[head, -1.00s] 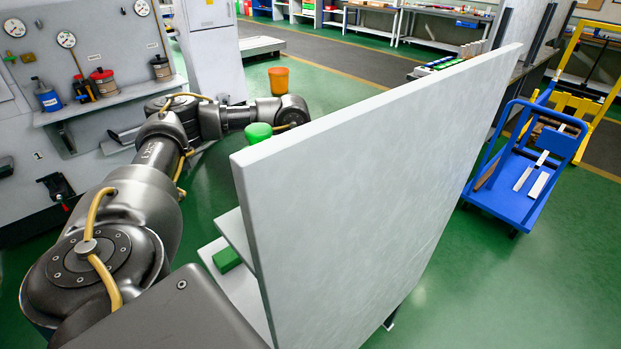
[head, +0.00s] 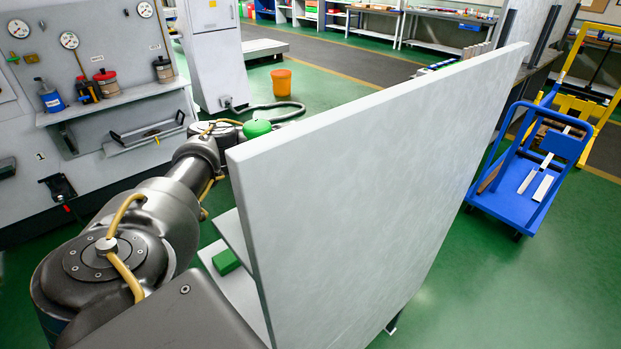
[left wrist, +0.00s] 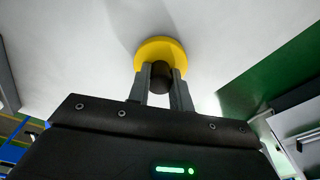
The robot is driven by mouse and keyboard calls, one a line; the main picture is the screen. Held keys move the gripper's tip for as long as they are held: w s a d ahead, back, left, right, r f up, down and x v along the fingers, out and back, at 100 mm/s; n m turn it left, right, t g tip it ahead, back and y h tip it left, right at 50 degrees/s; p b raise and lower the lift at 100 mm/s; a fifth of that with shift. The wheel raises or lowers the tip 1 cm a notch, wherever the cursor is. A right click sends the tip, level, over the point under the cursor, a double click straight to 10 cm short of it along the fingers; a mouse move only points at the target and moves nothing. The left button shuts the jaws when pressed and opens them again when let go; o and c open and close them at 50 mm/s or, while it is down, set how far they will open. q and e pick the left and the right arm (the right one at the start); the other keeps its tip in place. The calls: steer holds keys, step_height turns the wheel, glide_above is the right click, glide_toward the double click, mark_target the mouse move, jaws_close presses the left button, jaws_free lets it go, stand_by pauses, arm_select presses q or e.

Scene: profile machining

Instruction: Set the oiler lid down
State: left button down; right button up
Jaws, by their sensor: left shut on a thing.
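In the left wrist view my left gripper (left wrist: 160,86) is shut on the dark knob of the oiler lid (left wrist: 158,49), a round yellow disc. The disc lies beyond the fingertips, against a pale grey surface (left wrist: 75,45). A soft shadow falls on that surface, and I cannot tell whether the disc touches it. In the head view my left arm reaches behind the tall grey panel, which hides the gripper and the lid. My right gripper is in neither current view.
The tall grey panel (head: 380,170) stands close on the right of my left arm. A green block (head: 226,262) lies on a low shelf beside it. A green rounded thing (head: 257,128) shows by the panel's corner. A blue cart (head: 520,185) stands at the right.

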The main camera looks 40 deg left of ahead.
arm_select(q)
steer(key=shift+f, duration=0.2)
arm_select(e)
steer(key=shift+w, duration=0.35)
arm_select(q)
steer(key=shift+f, duration=0.1)
steer(key=c, duration=1.3)
jaws_free()
steer(key=shift+o, duration=0.2)
arm_select(e)
steer(key=shift+d, duration=0.1)
